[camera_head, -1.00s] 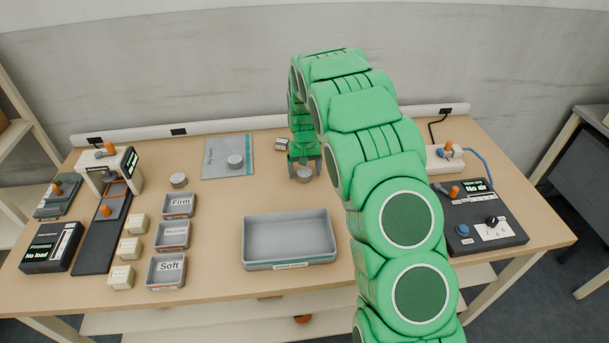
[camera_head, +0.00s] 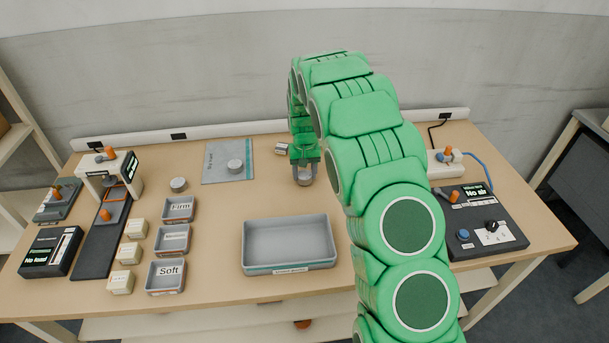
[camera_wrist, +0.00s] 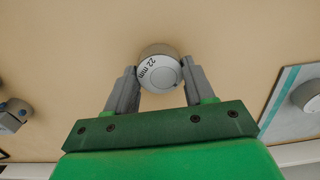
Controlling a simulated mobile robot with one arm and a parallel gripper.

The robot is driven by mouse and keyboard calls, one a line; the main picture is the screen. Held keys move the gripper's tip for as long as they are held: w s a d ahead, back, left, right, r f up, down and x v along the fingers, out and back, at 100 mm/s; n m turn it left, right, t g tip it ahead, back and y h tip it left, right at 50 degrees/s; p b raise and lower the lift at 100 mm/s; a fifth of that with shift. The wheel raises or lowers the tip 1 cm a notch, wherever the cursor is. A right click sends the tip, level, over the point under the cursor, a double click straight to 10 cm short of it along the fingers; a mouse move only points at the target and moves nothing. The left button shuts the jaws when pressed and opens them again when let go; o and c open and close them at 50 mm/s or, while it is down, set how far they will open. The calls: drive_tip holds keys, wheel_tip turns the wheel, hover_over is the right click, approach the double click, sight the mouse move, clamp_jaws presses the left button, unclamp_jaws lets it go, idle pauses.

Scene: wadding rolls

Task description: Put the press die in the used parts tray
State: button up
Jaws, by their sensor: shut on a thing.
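My gripper (camera_head: 305,178) is at the back middle of the table and points down. It is shut on a grey round press die (camera_wrist: 161,73), whose top reads "22 mm" in the wrist view. In the head view the die (camera_head: 304,181) shows between the fingers; I cannot tell whether it touches the table. The used parts tray (camera_head: 290,268) is the large grey tray at the front middle, and it is empty. Its front label is too small to read surely. The die is behind the tray and apart from it.
A grey mat (camera_head: 215,172) with another round die (camera_head: 235,166) lies left of my gripper. A further die (camera_head: 178,184) stands near small bins marked Firm (camera_head: 179,208) and Soft (camera_head: 166,277). A black control box (camera_head: 484,227) is at the right. Table between gripper and tray is clear.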

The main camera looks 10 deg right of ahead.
wheel_tip(320, 180, up, 2)
drive_tip(key=shift+r, duration=0.25)
drive_tip(key=s+r, duration=1)
drive_tip(key=s, duration=0.4)
drive_tip(key=n, duration=0.9)
hover_over(288, 248)
wheel_tip(288, 248, down, 5)
drive_tip(key=shift+f, duration=3.9)
drive_tip(key=shift+f, duration=0.1)
drive_tip(key=o, duration=1.4)
